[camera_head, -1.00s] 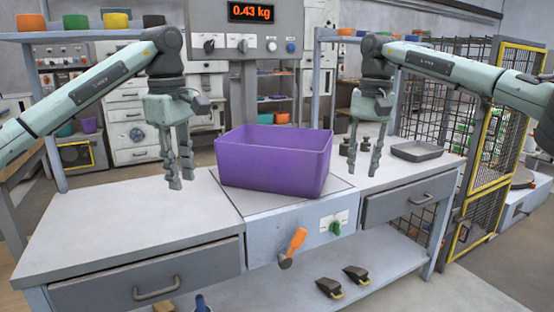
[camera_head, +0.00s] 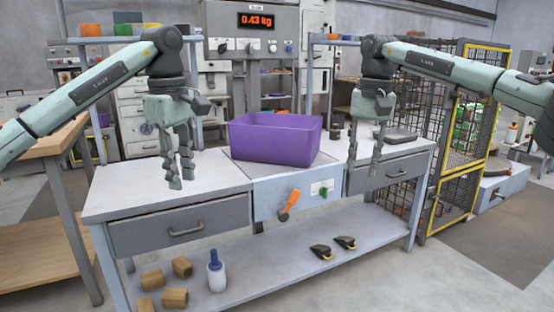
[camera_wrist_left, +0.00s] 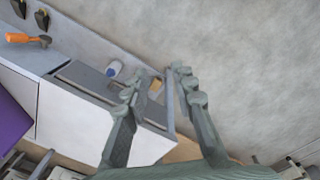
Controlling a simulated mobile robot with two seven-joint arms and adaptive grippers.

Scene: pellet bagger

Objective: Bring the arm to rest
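My left gripper (camera_head: 178,168) hangs fingers-down in front of the left part of the workbench, left of the purple bin. Its fingers are apart with nothing between them; the left wrist view also shows the two fingers (camera_wrist_left: 155,95) spread and empty. My right gripper (camera_head: 364,158) hangs fingers-down in front of the bench's right part, right of the bin. Its fingers are apart and empty. The purple bin (camera_head: 275,140) stands upright on the middle of the bench, and neither gripper touches it. Its inside is mostly hidden.
The grey-white workbench (camera_head: 130,190) has drawers and a lower shelf with wooden blocks (camera_head: 181,267), a white-blue bottle (camera_head: 216,272) and black scoops (camera_head: 321,251). An orange handle (camera_head: 290,203) sticks out in front. A display (camera_head: 257,20) reads 0.43 kg. A wire cage stands right.

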